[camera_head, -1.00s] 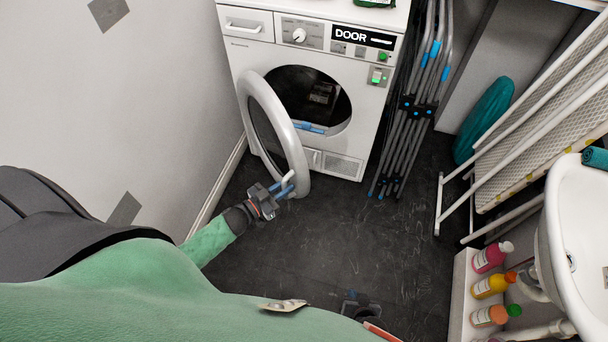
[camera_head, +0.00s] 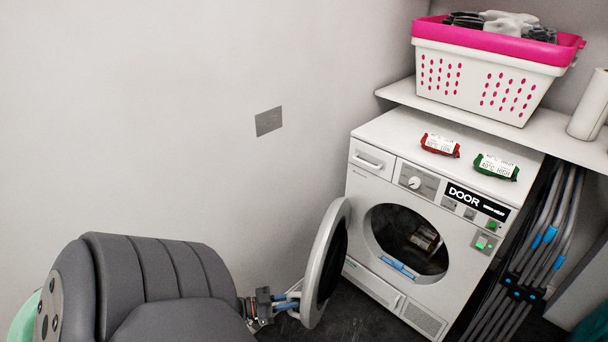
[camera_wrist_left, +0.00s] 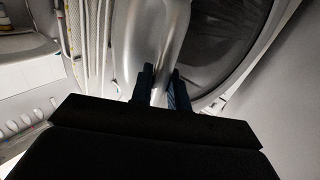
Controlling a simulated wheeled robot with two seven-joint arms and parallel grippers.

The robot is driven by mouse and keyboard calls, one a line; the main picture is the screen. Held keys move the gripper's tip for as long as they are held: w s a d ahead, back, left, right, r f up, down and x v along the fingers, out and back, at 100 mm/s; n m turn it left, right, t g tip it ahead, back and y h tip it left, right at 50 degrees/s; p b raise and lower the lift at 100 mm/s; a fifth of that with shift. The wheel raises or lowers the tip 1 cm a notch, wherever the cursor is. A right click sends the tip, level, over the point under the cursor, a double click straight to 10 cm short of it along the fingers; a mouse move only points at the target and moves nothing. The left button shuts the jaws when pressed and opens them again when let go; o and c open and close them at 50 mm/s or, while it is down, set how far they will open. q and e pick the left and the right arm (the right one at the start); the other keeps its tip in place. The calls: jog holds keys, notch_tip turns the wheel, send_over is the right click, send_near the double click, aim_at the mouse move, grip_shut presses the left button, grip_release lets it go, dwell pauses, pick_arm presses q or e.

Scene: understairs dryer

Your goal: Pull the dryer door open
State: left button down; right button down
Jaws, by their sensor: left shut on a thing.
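The white dryer (camera_head: 362,193) stands against the wall, its round opening (camera_head: 404,246) exposed with something lying in the dark drum. The round dryer door (camera_head: 322,250) stands swung wide to the left, seen nearly edge-on in the head view. My left gripper (camera_head: 290,299) is at the door's outer edge, shut on the door handle. In the left wrist view the two dark fingers (camera_wrist_left: 161,92) sit on either side of a pale bar, with the door's glass (camera_wrist_left: 215,45) behind. My right gripper is not in view.
Red and green packs (camera_head: 440,145) lie on the dryer top. A pink-rimmed laundry basket (camera_head: 483,85) sits on a shelf above. A folded metal rack (camera_head: 530,255) leans right of the dryer. The plain wall (camera_head: 200,130) lies left of the door.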

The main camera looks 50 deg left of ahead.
pick_arm(q)
jog(key=shift+w+a+r, duration=0.15)
jog(key=shift+a, duration=0.05)
jog(key=c, duration=1.7)
grip_release()
jog(key=shift+c, duration=0.2)
jog(key=shift+o, duration=0.2)
